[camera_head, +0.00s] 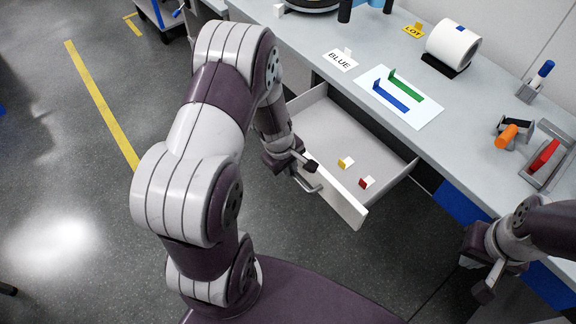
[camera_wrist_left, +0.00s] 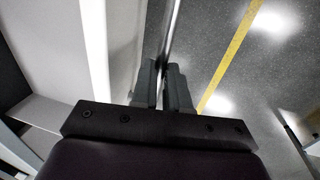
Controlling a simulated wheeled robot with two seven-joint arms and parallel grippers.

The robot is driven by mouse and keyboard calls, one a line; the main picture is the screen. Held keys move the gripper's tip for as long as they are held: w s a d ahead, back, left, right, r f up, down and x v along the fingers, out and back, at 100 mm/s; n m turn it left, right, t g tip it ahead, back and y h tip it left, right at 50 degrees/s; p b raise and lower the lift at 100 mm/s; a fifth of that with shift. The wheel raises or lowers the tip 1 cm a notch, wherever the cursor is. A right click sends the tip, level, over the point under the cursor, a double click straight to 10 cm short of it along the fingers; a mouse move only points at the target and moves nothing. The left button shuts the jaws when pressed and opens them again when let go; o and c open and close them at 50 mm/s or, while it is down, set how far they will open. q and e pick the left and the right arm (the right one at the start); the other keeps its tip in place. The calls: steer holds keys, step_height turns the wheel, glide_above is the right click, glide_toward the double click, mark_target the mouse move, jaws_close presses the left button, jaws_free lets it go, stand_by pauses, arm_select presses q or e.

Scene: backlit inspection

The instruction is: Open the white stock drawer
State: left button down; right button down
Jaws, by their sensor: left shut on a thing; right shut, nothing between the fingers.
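The white stock drawer (camera_head: 340,200) stands pulled out from under the grey workbench in the head view. Inside it lie a small yellow-and-white piece (camera_head: 346,162) and a small red-and-white piece (camera_head: 366,183). My left gripper (camera_head: 306,166) is at the drawer's front, shut on its metal bar handle (camera_head: 308,184). In the left wrist view the fingers (camera_wrist_left: 166,88) close around the bar, with the white drawer front (camera_wrist_left: 97,50) to the left. My right gripper (camera_head: 484,281) is shut and empty, low at the right, apart from the drawer.
Open floor (camera_head: 60,150) with a yellow line lies left of the drawer.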

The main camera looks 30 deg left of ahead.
arm_select(q)
steer(key=shift+s+a, duration=0.15)
steer(key=shift+s, duration=0.2)
arm_select(e)
steer(key=shift+s+a, duration=0.2)
steer(key=shift+s, duration=0.2)
steer(key=shift+w, duration=0.1)
arm_select(q)
steer(key=c, duration=1.1)
jaws_free()
steer(key=shift+r, duration=0.1)
steer(key=r+p, duration=0.1)
steer(key=r, duration=0.3)
steer(key=s+r+p, duration=0.1)
steer(key=r+p, duration=0.1)
steer(key=r, duration=0.2)
steer(key=s+a+r+p, duration=0.1)
steer(key=r, duration=0.3)
steer(key=shift+s+r, duration=0.15)
arm_select(e)
step_height(320, 180, up, 4)
steer(key=shift+r, duration=0.2)
